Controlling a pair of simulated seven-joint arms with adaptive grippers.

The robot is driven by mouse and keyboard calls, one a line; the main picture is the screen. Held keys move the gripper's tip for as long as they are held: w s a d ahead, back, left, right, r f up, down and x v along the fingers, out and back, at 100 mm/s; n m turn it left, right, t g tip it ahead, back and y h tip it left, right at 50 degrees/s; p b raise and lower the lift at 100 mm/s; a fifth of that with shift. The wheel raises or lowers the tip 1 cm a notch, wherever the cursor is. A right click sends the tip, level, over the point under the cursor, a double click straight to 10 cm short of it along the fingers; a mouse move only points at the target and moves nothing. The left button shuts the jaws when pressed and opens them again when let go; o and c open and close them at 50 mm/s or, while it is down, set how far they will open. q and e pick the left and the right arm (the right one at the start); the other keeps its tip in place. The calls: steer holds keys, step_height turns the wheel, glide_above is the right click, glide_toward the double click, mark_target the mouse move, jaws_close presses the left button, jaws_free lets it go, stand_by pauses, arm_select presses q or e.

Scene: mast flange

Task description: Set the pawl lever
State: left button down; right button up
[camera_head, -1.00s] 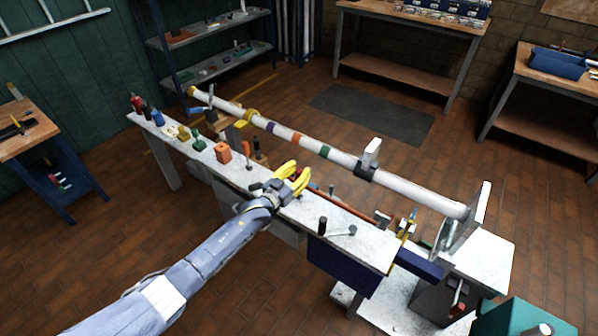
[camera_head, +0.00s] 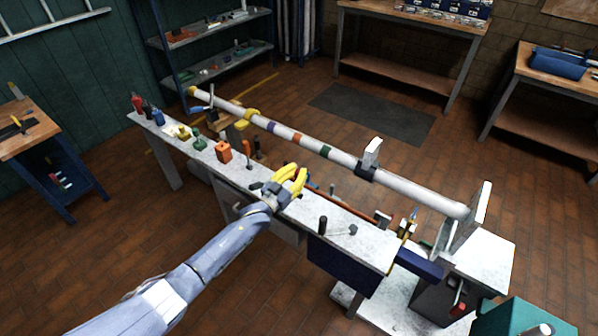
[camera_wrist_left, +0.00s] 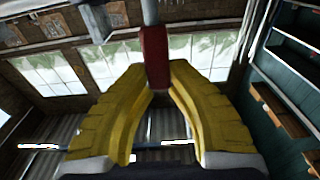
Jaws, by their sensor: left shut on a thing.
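My left gripper (camera_head: 294,172) has yellow fingers and is over the long narrow bench, near the middle of its length. In the left wrist view its fingers (camera_wrist_left: 157,78) are shut around a red grip (camera_wrist_left: 155,52). A thin pale rod (camera_wrist_left: 150,12) runs on from the red grip. I take this red grip to be the pawl lever's handle, though the frames do not make that certain. A long white mast (camera_head: 410,188) with coloured bands lies beyond the bench. My right gripper is not in view.
The bench (camera_head: 305,212) carries an orange block (camera_head: 223,151), a green piece (camera_head: 198,139) and a black peg (camera_head: 322,225). An orange-brown rod (camera_head: 345,207) runs along its far edge. A upright plate (camera_head: 474,215) stands at the mast's right end.

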arm_select(q)
steer(key=shift+s+a+f+t+h, duration=0.25)
steer(key=shift+s+a+t+h, duration=0.3)
steer(key=shift+s+a+t, duration=0.15)
steer(key=shift+s+a+f+t+h, duration=0.2)
steer(key=shift+s+a+t+h, duration=0.35)
steer(key=shift+s, duration=0.25)
steer(key=shift+s+a+f+t+h, duration=0.55)
steer(key=shift+s+a+t+h, duration=0.15)
steer(key=shift+s+t, duration=0.2)
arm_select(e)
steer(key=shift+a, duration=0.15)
arm_select(q)
steer(key=shift+s+a+f+t, duration=0.15)
steer(key=shift+s+f+t, duration=0.1)
steer(key=shift+t, duration=0.1)
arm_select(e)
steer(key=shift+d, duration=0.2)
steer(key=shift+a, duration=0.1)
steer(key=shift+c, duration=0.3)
